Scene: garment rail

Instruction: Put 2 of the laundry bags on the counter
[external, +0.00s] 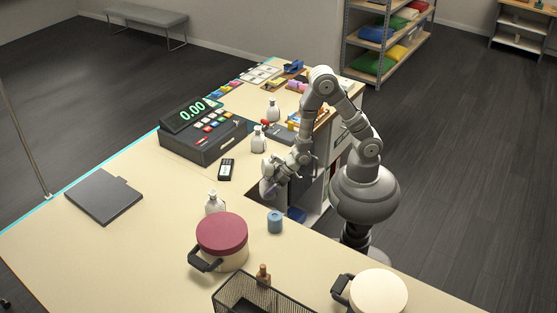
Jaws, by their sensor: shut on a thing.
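My gripper (271,183) is low over the inner edge of the counter (152,215). It is shut on a small lilac-grey thing (267,188), partly hidden by the fingers; I cannot tell whether this is a laundry bag or whether it touches the counter. Soft, plump bags lie on the rear shelf rack: a blue one (376,33), a green one (371,65), and others in red and yellow. I cannot tell if these are the laundry bags. A small dark blue thing (297,214) shows low beside the counter's inner edge, below my gripper.
The counter holds a cash register (203,132), a card reader (227,169), a grey flat pad (103,196), white bottles (258,140), a blue spool-like cylinder (275,222), a red-lidded container (222,235), a cream-lidded container (378,293) and a wire basket (262,297). Free surface lies left of centre.

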